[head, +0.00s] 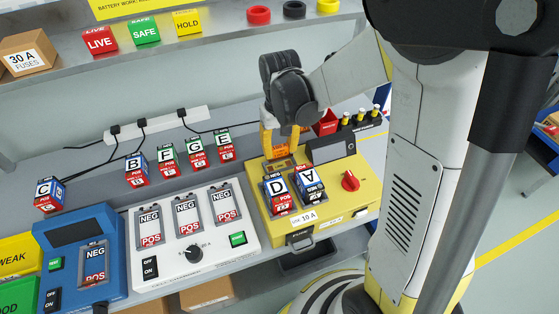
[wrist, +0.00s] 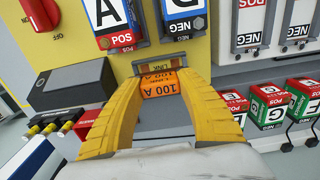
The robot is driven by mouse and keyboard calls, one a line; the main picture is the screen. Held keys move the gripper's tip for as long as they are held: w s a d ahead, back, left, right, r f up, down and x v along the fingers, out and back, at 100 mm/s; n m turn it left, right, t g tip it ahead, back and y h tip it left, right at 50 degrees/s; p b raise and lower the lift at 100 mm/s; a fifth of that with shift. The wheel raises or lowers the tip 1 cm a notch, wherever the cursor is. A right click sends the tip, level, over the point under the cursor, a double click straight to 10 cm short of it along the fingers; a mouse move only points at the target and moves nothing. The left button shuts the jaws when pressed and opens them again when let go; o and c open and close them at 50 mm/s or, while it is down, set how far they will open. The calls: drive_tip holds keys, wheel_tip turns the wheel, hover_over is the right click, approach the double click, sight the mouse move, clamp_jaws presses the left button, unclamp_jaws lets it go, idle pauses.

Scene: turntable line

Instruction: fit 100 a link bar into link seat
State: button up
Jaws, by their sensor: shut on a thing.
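My gripper (head: 268,143) is at the back left edge of the yellow test box (head: 352,205). In the wrist view my gripper (wrist: 166,76) has its two yellow fingers closed around the orange link bar (wrist: 161,88), marked 100 A. The link seat (wrist: 162,67), labelled LINK, is directly beyond the bar on the box's edge; it also shows in the head view (head: 279,165) just below the fingers. The bar is right up against the seat, but I cannot tell whether it is inside it.
Batteries D (head: 279,191) and A (head: 311,184) lie in the yellow box's bays, beside a dark display (head: 330,148) and a red knob (head: 350,181). Batteries E, G, F and B stand behind the white charger (head: 190,228). A red bin (head: 325,122) is at the back right.

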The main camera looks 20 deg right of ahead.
sight(280, 155)
drive_tip(key=shift+f+b, duration=0.8)
drive_tip(key=shift+f, duration=1.2)
drive_tip(key=shift+f, duration=0.15)
drive_tip(key=o, duration=1.4)
drive_tip(key=shift+c, duration=0.2)
